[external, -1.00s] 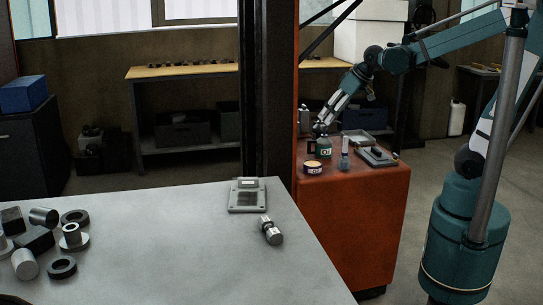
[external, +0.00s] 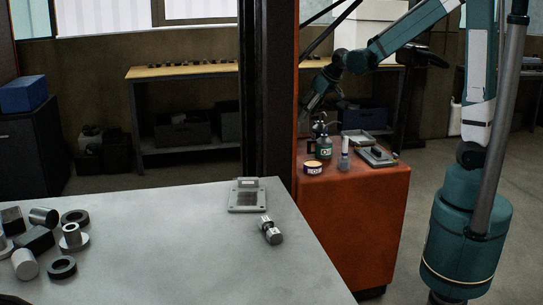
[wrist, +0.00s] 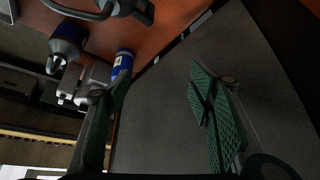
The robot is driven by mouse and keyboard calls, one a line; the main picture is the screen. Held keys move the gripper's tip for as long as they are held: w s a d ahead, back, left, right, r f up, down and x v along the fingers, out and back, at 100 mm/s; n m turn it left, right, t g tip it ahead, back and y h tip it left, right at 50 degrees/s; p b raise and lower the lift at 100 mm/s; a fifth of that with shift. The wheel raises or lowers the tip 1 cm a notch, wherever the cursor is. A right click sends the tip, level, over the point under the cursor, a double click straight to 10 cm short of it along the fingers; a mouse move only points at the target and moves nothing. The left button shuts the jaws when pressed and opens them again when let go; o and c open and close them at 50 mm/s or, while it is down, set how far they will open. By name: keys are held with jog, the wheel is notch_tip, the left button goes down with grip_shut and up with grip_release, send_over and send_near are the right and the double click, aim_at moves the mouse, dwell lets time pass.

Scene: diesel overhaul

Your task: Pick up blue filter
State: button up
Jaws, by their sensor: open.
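A small blue cylinder with a pale band (wrist: 122,65) shows on the orange cart top in the wrist view, just beyond my left finger; it looks like the blue filter. I cannot tell for sure which item it is in the external view. My gripper (wrist: 160,78) is open and empty, its green-padded fingers wide apart with grey floor showing between them. In the external view my gripper (external: 318,103) is above the back left of the orange cart, partly dark against the background.
The orange cart (external: 355,225) holds a green can (external: 323,147), a purple-banded tin (external: 312,168), a pale upright tube (external: 344,154) and grey trays (external: 376,157). A dark pillar (external: 267,95) stands beside it. The grey table (external: 180,250) holds metal parts.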

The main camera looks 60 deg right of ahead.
jog(key=w+d+f+p, duration=0.3)
jog(key=w+d+f, duration=0.8)
jog(key=d+f, duration=0.1)
jog(key=shift+w+d+m+g, duration=0.15)
jog(key=shift+w+m+g, duration=0.15)
jog(key=shift+w, duration=0.05)
jog(key=shift+f, duration=0.1)
jog(key=shift+x, duration=1.25)
jog(key=shift+w+d+b+x, duration=0.15)
jog(key=shift+b+x, duration=0.3)
jog(key=shift+x, duration=0.85)
jog(key=shift+w+d+b+x, duration=0.1)
jog(key=shift+d+b+x, duration=0.25)
jog(key=shift+x, duration=0.95)
jog(key=shift+a, duration=0.1)
